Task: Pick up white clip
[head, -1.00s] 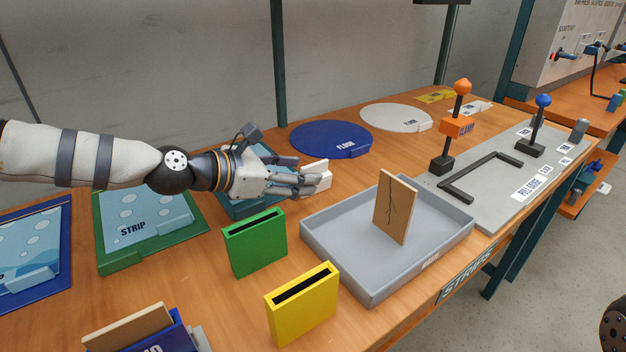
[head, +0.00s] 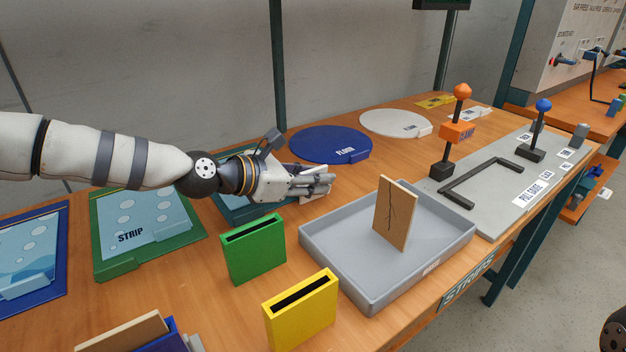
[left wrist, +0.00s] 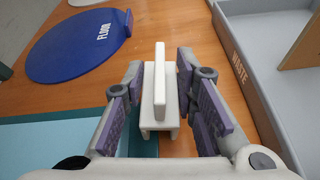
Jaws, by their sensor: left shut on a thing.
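The white clip (left wrist: 159,92) stands upright between the two fingers of my left gripper in the left wrist view, with a wider base below its thin upright plate. My left gripper (left wrist: 164,100) is shut on it. In the head view my left gripper (head: 325,184) is low over the table, just behind the grey tray's left corner. Its fingers hide most of the clip there. My right gripper is not in view.
The grey waste tray (head: 340,262) holds an upright cracked wooden piece (head: 396,214). A green slotted holder (head: 253,250) and a yellow one (head: 301,310) stand in front. A blue floor disc (head: 328,144) and a white disc (head: 394,122) lie behind.

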